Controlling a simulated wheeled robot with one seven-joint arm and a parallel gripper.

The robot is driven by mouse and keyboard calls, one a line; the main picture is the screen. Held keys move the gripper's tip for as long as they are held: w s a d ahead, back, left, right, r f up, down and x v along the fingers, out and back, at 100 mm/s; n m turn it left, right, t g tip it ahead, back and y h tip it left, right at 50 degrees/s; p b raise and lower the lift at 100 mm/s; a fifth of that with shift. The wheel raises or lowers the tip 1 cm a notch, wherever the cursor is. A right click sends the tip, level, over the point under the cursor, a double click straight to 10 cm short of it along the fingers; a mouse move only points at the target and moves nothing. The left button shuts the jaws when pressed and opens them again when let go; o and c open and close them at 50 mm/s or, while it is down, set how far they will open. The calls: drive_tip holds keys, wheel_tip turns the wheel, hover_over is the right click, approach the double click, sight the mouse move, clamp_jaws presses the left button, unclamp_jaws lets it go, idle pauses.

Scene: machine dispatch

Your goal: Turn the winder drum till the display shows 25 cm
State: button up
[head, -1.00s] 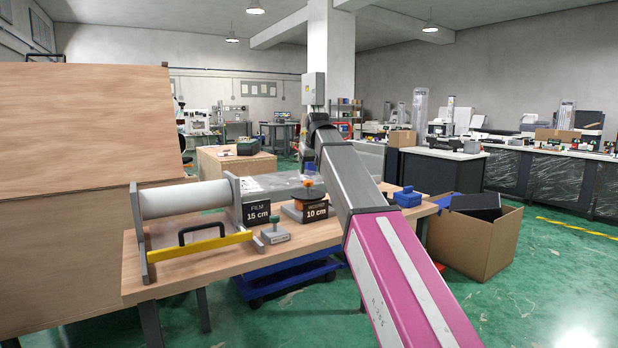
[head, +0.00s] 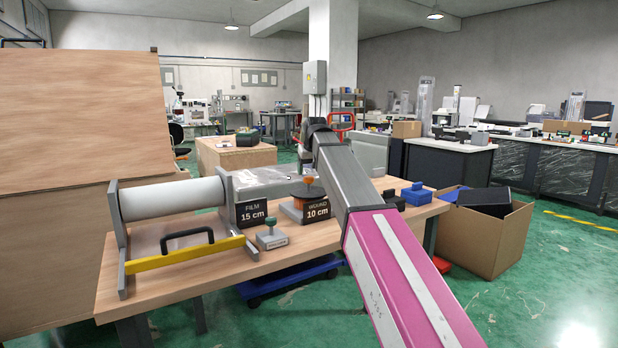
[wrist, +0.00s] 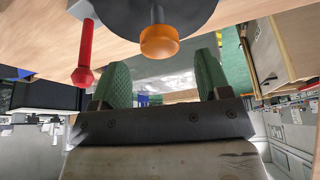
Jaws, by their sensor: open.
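The winder drum shows in the wrist view as a dark disc (wrist: 190,12) with an orange knob (wrist: 160,42). The knob appears just above the gap between the fingertips, apart from both fingers. In the head view my gripper is hidden behind the arm.
A white film roll (head: 172,199) sits on the left, with a "FILM 15 cm" display (head: 252,213) and a yellow bar (head: 184,254). A green-knobbed block (head: 271,234) stands nearby. A red handle (wrist: 85,60) is left of the knob. Blue blocks (head: 417,194) lie at the bench's right.

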sight(308, 177)
drive_tip(key=shift+x, duration=1.8)
drive_tip(key=c, duration=1.3)
drive_tip(key=shift+o, duration=0.2)
drive_tip(key=shift+a, duration=0.1)
